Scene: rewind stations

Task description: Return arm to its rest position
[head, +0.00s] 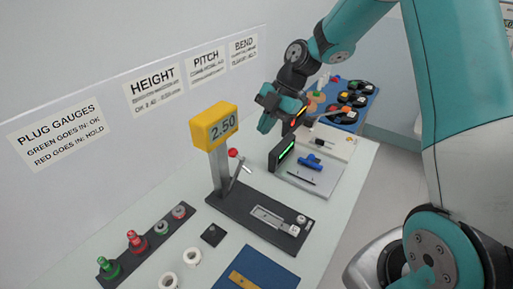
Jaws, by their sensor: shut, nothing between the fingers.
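My gripper (270,123) hangs from my teal arm at the upper middle of the head view. It is shut and looks empty. It is above the bench, behind and to the right of the yellow display (215,126) reading 2.50. A small device with lit green and red marks (284,154) stands just below and to the right of my gripper. Whether they touch cannot be told from this view.
The height gauge base (240,216) stands mid-bench. Red and green plug gauges (136,241) and white rings (192,255) are at the front left. A blue clamp (311,161) lies at right. A blue tray rim (352,128) with dark round parts is at the back.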

